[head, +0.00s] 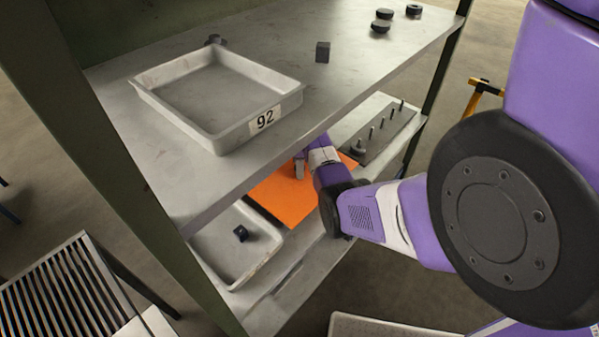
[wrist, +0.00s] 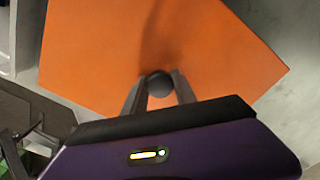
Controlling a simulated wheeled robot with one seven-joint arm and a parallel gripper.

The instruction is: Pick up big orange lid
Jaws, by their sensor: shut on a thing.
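The big orange lid (head: 283,202) is a flat orange plate on the lower shelf, partly hidden under the upper shelf and behind my arm. It fills much of the wrist view (wrist: 110,50), where a dark round knob (wrist: 159,84) stands on it. My gripper (wrist: 158,88) has its two fingers on either side of the knob and is shut on it. In the head view my gripper (head: 300,168) reaches in under the upper shelf's edge, above the lid, and its fingertips are hard to make out there.
The upper shelf (head: 190,185) overhangs my gripper and carries a grey tray marked 92 (head: 185,120) and small dark parts. On the lower shelf, a tray (head: 215,262) with a dark piece lies left of the lid, and a pegged plate (head: 372,140) lies right. A green post (head: 110,150) stands left.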

